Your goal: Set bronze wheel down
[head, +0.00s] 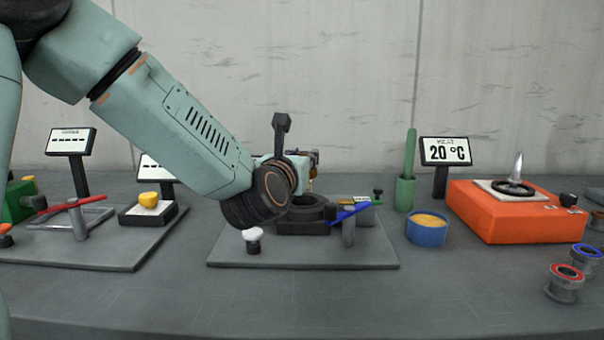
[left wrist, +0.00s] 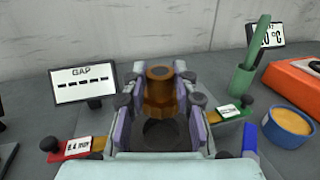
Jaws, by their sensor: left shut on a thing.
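The bronze wheel (left wrist: 160,88) is a brown-orange, hub-like piece between the two fingers of my left gripper (left wrist: 161,98) in the left wrist view. The gripper is shut on it. In the head view my left arm covers most of the gripper, and only a little bronze (head: 309,183) shows at the far side of the wrist. A dark round seat (head: 308,208) stands just below on a grey plate (head: 320,255). Its dark ring (left wrist: 165,133) also shows in the left wrist view. I cannot tell whether the wheel touches it. My right gripper is not in view.
A blue lever (head: 350,213) and a white-capped knob (head: 252,235) are on the plate. A GAP display (left wrist: 83,82) stands behind. To the right are a blue cup (head: 427,230), a green holder (head: 405,192) and an orange heater (head: 512,215) by a 20 °C display (head: 446,151).

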